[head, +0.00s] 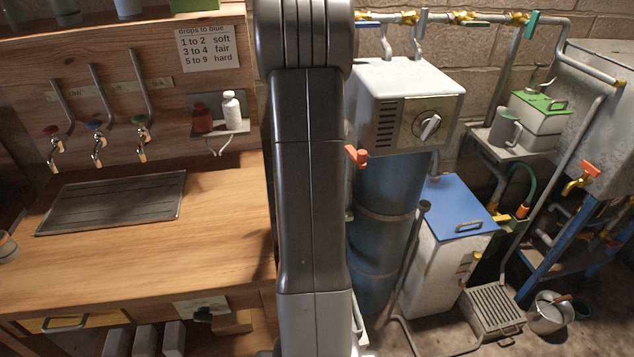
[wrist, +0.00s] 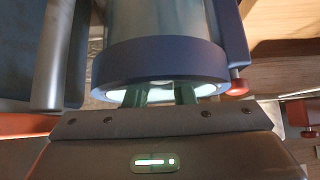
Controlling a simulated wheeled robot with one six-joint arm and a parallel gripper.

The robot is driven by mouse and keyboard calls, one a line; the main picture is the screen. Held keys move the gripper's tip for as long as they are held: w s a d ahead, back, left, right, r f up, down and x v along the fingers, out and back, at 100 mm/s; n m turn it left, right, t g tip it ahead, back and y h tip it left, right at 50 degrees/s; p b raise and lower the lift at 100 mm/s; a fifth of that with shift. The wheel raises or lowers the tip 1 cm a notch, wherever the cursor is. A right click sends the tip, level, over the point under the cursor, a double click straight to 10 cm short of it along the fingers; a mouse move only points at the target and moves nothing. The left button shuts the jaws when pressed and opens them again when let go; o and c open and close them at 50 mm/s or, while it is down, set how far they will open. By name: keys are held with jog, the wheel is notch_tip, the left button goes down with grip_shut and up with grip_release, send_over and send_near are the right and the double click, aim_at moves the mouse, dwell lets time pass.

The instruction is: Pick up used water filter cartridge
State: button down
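In the wrist view, a dark blue ring (wrist: 160,62) sits around the lower end of a clear grey cylinder (wrist: 160,22). A pale, lit surface (wrist: 208,90) shows under the ring; I cannot tell whether it is the used water filter cartridge. My gripper (wrist: 172,92) is right below the ring, with two dark fingers reaching up towards its opening. The fingertips are hidden by the ring, so I cannot see whether they hold anything. In the head view my arm covers the middle of the picture and my gripper is hidden.
A red knob (wrist: 237,88) sits close right of the ring. In the head view, a wooden counter (head: 150,255) with a drain plate (head: 112,200) is left; a blue-lidded box (head: 462,208), slatted crate (head: 492,305) and metal pot (head: 546,316) crowd the right.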

notch_tip(320, 180, up, 20)
jog(key=p, duration=0.9)
jog(key=shift+r+p, duration=0.2)
jog(key=shift+p, duration=0.2)
dwell(0.4)
dwell(0.4)
notch_tip(320, 180, up, 4)
jog(key=shift+b, duration=0.35)
jog(key=shift+s, duration=0.1)
dwell(0.6)
